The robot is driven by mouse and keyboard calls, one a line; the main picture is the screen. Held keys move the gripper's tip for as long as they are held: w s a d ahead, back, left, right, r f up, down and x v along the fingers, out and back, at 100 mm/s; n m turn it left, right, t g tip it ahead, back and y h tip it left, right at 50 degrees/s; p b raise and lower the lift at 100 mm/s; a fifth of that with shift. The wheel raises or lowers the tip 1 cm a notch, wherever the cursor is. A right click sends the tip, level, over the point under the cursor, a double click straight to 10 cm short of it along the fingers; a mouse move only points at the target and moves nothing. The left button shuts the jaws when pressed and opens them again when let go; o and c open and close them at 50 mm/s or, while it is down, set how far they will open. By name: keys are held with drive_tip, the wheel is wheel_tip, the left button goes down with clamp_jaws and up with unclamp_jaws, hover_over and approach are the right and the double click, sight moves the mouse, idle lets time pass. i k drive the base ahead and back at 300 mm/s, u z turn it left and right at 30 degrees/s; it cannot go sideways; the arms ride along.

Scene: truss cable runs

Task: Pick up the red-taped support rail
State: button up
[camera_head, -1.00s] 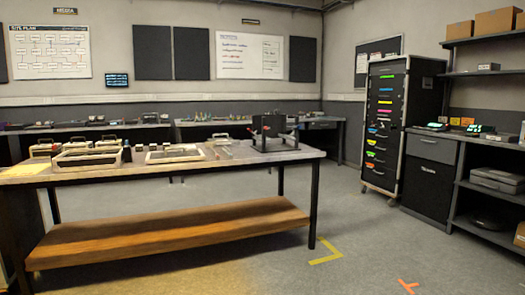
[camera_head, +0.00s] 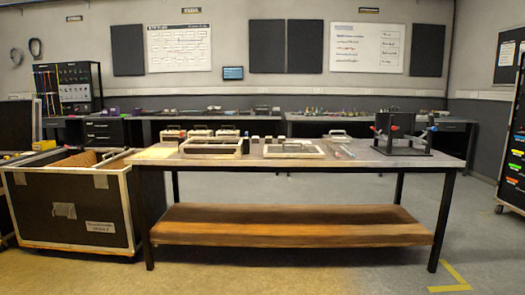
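A black stand (camera_head: 402,137) at the bench's right end bears small red and blue parts. I cannot tell what these parts are. My gripper is not in view.
Light-framed trays (camera_head: 294,154) and several small cases (camera_head: 200,133) sit on the bench. A large open flight case (camera_head: 70,212) stands close to its left end. A dark rack (camera_head: 514,140) stands at the right edge. The floor in front is clear.

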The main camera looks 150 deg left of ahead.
sight(333, 152)
drive_tip(key=u, duration=4.4)
drive_tip(key=i, duration=1.65)
drive_tip(key=u, duration=0.3)
drive_tip(key=i, duration=0.6)
drive_tip(key=u, duration=0.5)
drive_tip(key=i, duration=1.55)
drive_tip(key=z, duration=0.45)
